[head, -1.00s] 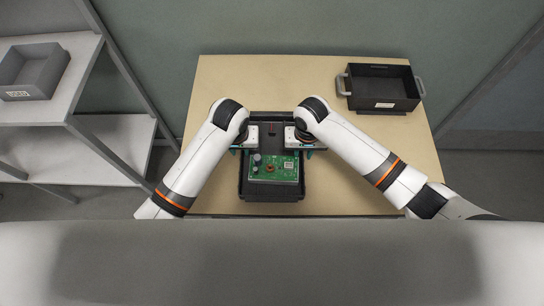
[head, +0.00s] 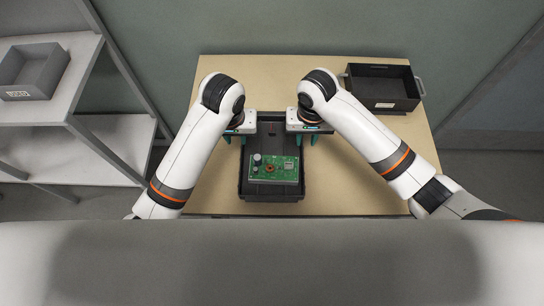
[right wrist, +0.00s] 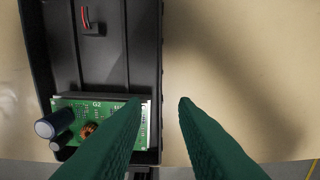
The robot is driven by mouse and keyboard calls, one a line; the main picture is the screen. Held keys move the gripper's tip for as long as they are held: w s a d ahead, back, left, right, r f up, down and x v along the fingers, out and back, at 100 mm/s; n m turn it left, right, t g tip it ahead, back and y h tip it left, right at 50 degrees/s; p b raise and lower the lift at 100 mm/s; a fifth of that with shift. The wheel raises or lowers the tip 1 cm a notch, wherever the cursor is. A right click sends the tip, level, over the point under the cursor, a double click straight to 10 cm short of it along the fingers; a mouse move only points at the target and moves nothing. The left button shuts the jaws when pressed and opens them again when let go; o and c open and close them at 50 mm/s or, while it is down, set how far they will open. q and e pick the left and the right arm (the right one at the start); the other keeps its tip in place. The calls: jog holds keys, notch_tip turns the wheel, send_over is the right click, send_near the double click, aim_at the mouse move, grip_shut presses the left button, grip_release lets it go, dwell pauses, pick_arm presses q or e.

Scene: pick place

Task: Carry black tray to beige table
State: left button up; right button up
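The black tray (head: 244,188) sits on the beige table (head: 350,170) near its front edge, with a green circuit board (head: 283,170) in its near half. My left gripper (head: 235,139) is above the tray's left side, its teal fingers apart. My right gripper (head: 308,140) is at the tray's right side. In the right wrist view its green fingers (right wrist: 161,102) are open, one over the tray's inside and one outside its right wall (right wrist: 157,60).
A second black bin (head: 382,87) with grey handles stands at the table's back right. A grey shelf (head: 60,112) on the left carries a grey bin (head: 32,72). The table's right side, in front of the second bin, is clear.

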notch_tip(320, 180, up, 4)
jog(key=shift+f, duration=0.1)
jog(key=shift+s+f, duration=0.1)
dwell(0.6)
